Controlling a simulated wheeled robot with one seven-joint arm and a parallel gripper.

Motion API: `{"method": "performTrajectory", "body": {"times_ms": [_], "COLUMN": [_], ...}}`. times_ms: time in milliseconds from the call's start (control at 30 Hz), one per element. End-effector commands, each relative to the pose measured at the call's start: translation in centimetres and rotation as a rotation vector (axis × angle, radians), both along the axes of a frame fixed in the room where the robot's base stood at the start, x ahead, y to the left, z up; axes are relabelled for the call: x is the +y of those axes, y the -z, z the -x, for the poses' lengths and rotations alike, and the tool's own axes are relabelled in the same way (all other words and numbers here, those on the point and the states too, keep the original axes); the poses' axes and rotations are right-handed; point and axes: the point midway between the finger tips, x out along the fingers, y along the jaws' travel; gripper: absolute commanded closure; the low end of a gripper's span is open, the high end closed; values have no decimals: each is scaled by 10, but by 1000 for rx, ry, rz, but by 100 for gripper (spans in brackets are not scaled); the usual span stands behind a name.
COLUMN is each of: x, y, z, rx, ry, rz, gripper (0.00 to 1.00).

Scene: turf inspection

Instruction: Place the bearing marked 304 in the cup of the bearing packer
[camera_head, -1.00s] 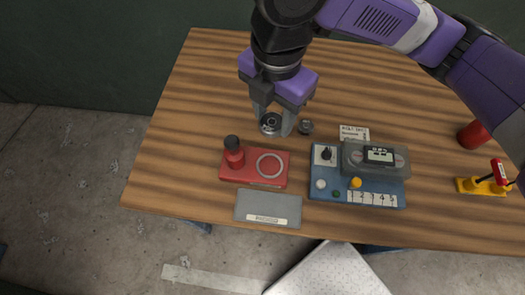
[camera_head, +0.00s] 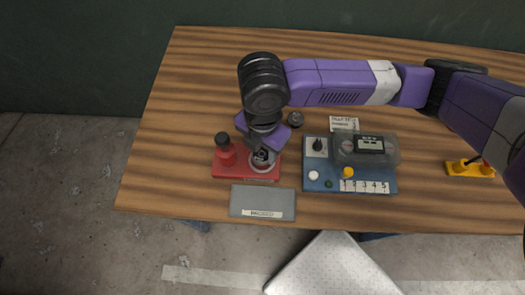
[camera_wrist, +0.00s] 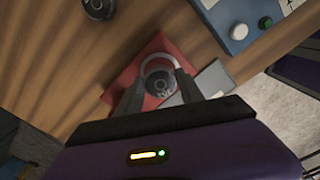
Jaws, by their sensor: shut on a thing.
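The bearing packer is a red block (camera_head: 228,174) with a black-topped plunger knob (camera_head: 222,142) at its left and a pale ring-shaped cup (camera_head: 262,167) at its right. My gripper (camera_head: 261,158) points down over the cup and is shut on a dark bearing (camera_head: 263,156). In the wrist view the held bearing (camera_wrist: 160,84) lies between the fingertips, over the cup ring (camera_wrist: 150,64). Its marking is too small to read. I cannot tell whether it touches the cup. A second bearing (camera_head: 296,120) lies on the wood behind the packer, and shows at the top of the wrist view (camera_wrist: 98,8).
A grey plate (camera_head: 250,194) with a label lies in front of the packer. A blue control box (camera_head: 320,178) with buttons and a clear cover stands close on the right. A paper card (camera_head: 344,124) and a yellow-based device (camera_head: 462,168) are beyond. The table's left side is clear.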

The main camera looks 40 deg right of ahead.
Motion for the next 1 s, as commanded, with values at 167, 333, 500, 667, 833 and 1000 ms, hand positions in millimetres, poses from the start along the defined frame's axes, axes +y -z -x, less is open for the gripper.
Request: {"method": "performTrajectory", "body": {"times_ms": [167, 333, 500, 667, 833, 1000], "x": [0, 0, 0, 0, 0, 1], "y": [22, 24, 27, 32, 38, 41], "z": [0, 0, 0, 0, 0, 0], "rx": [0, -1, 0, 0, 2, 2], "ry": [1, 0, 0, 0, 0, 0], "rz": [-1, -1, -1, 0, 0, 0], "gripper": [100, 100, 100, 100, 100, 48]}}
